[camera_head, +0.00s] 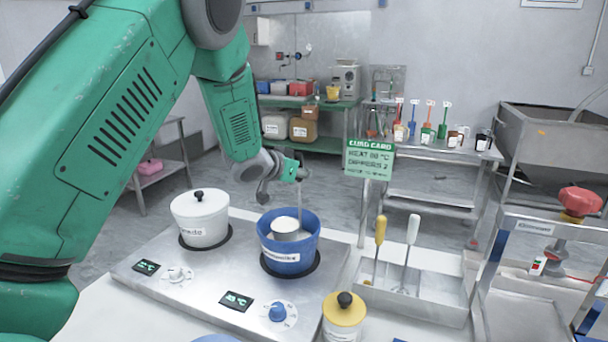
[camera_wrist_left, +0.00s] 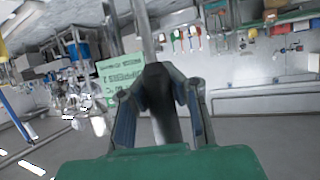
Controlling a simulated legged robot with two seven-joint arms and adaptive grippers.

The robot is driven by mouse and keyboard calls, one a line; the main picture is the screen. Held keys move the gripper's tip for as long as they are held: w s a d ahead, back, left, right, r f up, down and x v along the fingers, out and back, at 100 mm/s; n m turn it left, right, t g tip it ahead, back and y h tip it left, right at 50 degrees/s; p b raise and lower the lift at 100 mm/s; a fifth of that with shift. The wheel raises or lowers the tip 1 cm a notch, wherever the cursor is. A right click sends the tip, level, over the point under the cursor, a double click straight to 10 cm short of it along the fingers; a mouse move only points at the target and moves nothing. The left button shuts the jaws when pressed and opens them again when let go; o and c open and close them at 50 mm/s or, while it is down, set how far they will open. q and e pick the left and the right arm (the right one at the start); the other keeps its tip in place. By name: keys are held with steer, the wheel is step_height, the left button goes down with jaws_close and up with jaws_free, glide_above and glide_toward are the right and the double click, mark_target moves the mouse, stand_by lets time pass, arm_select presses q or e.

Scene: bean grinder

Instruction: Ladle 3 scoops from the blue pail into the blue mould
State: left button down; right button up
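The blue pail (camera_head: 289,255) stands open on the right-hand hotplate in the head view. A steel ladle's cup (camera_head: 285,230) is within the pail's mouth, and its top looks white. Its thin handle (camera_head: 301,208) rises along the right side. My left gripper (camera_head: 292,174) is above the pail, at the top of this handle. In the left wrist view my left fingers (camera_wrist_left: 162,100) close around a dark handle end. A blue edge (camera_head: 216,339) shows at the bottom of the head view; I cannot tell whether it is the blue mould. My right gripper is out of view.
A lidded white pot (camera_head: 201,217) is left of the pail. A green card (camera_head: 369,158) reads "DIPPERS 2". A steel tray (camera_head: 412,298) with yellow-handled and white-handled tools is at right. A yellow-lidded jar (camera_head: 344,315) stands in front.

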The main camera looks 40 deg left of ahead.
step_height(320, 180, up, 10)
steer(key=p, duration=0.9)
stand_by(0.3)
